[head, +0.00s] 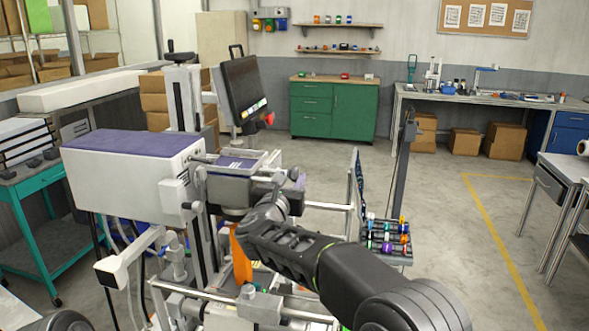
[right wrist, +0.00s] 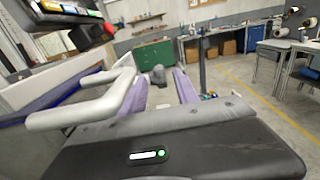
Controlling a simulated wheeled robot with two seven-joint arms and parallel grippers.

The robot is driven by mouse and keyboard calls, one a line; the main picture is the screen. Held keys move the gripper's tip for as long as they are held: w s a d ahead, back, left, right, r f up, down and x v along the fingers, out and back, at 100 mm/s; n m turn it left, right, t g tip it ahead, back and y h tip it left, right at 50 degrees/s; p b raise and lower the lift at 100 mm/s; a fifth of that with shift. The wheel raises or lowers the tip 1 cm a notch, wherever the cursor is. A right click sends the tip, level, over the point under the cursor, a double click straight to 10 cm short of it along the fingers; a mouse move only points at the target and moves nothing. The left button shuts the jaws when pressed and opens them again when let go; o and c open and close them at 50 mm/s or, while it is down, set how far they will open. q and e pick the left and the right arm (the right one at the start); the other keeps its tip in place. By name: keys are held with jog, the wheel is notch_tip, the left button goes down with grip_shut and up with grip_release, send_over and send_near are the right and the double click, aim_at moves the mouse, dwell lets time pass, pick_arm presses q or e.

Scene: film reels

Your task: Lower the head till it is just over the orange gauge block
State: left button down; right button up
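The machine (head: 130,172) with a white housing and purple top stands at centre left. A narrow orange piece (head: 241,255) shows below its middle, beside my right wrist; I cannot tell if it is the gauge block. The machine's head is not clearly distinguishable; grey metal parts (head: 240,165) crowd there. My right arm comes in from the lower right and its gripper (head: 262,208) is at these parts, its fingertips hidden. In the right wrist view a white bent bar (right wrist: 95,108) crosses the left side. Whether the right gripper holds anything is unclear. My left gripper is out of view.
A monitor (head: 244,90) rises above the machine. A tray with several small coloured items (head: 388,238) stands right of my right wrist. A green cabinet (head: 334,108), a workbench (head: 480,98) and a grey table (head: 560,178) stand beyond. The floor between is clear.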

aim_at(293, 177)
jog(key=p+x, duration=0.1)
jog(key=x, duration=0.3)
jog(key=shift+r+p, duration=0.1)
jog(key=shift+p, duration=0.25)
jog(key=shift+w+d, duration=0.1)
jog(key=shift+w, duration=0.15)
jog(key=shift+c, duration=0.4)
jog(key=c, duration=0.5)
grip_shut()
jog(key=shift+f, duration=0.2)
